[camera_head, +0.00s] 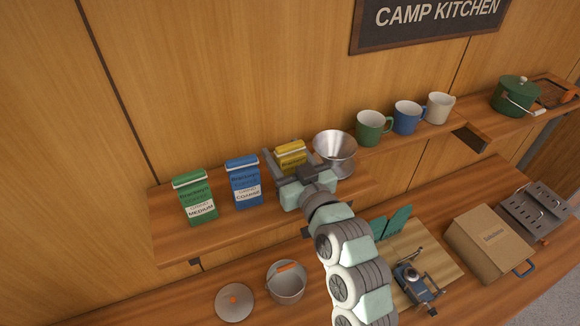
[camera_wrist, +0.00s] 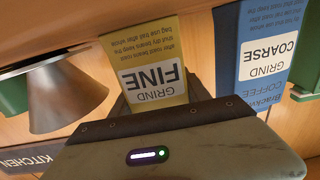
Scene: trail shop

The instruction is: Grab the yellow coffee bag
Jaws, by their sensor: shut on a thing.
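The yellow coffee bag (camera_head: 291,155) stands on the wall shelf between the blue bag and the metal funnel. Its lower part is hidden behind my gripper in the head view. In the wrist view the yellow bag (camera_wrist: 150,62) appears upside down, with a label reading "GRIND FINE". My gripper (camera_head: 290,170) reaches in from the front and is shut on the yellow bag, its fingers at the bag's sides. In the wrist view the gripper body covers the lower middle and hides most of the fingers.
A blue bag (camera_head: 243,182) and a green bag (camera_head: 195,198) stand left on the shelf (camera_head: 165,232). The metal funnel (camera_head: 335,150) is close on the right, then a green mug (camera_head: 373,128) and two more mugs. A pot (camera_head: 287,284) and a cardboard box (camera_head: 488,243) sit on the counter below.

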